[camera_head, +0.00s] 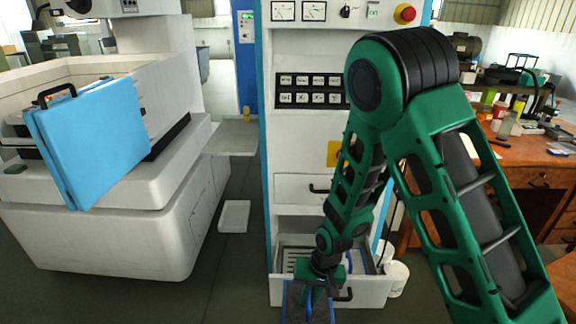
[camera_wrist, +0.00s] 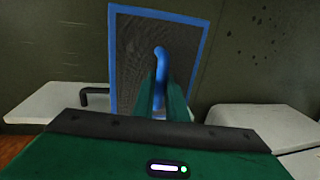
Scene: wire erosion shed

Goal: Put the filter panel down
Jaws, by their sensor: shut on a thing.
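The filter panel is a dark mesh sheet with a blue frame; in the head view it shows at the bottom edge (camera_head: 308,308), partly cut off. In the wrist view the panel (camera_wrist: 132,60) stands out beyond my fingers. My gripper (camera_head: 318,283) is shut on the panel's blue handle (camera_wrist: 160,56), and the fingers (camera_wrist: 160,92) hide its lower part. The panel is in front of the open lower drawer (camera_head: 290,288) of the white cabinet. I cannot tell whether the panel touches anything below.
A small white tray (camera_head: 234,216) lies on the floor beside the cabinet. A white bucket (camera_head: 397,278) is right of the drawer. A cluttered wooden bench (camera_head: 535,160) is at right. Dark floor is open at lower left.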

